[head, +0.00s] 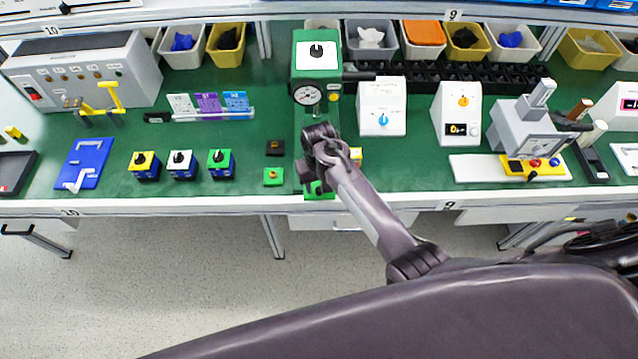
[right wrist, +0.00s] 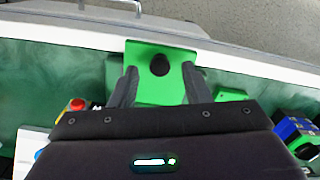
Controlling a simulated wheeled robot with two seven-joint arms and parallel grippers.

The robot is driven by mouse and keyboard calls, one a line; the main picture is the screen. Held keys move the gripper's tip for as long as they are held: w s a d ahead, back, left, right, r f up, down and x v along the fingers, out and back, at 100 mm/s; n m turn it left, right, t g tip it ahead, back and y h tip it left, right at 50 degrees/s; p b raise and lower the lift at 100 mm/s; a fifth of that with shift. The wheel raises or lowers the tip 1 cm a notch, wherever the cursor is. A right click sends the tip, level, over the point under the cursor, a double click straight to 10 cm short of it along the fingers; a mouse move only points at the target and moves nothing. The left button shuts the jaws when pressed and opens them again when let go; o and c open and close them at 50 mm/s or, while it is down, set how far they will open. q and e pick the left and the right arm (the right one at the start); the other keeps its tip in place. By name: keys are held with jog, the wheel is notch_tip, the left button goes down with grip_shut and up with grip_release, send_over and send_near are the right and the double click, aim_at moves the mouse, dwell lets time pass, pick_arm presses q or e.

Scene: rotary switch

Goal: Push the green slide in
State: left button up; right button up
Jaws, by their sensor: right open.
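The green slide (right wrist: 146,92) is a flat green plate with a round black knob (right wrist: 160,64), near the table's front edge in the right wrist view. In the head view only part of the slide (head: 320,196) shows below my arm, at the front of the green press (head: 318,58). My right gripper (right wrist: 159,72) is open, with one finger on each side of the knob, over the plate. I cannot tell whether the fingers touch it. In the head view the gripper (head: 312,182) is mostly hidden by my wrist. My left gripper is not in view.
A small green block with a button (head: 273,177) and a black one (head: 275,147) stand just left of the slide. Rotary switches with green (head: 220,163), white and yellow tops stand further left. A white box with a blue knob (head: 381,108) stands to the right.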

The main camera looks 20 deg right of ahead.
jog(key=shift+f, duration=0.7)
grip_shut()
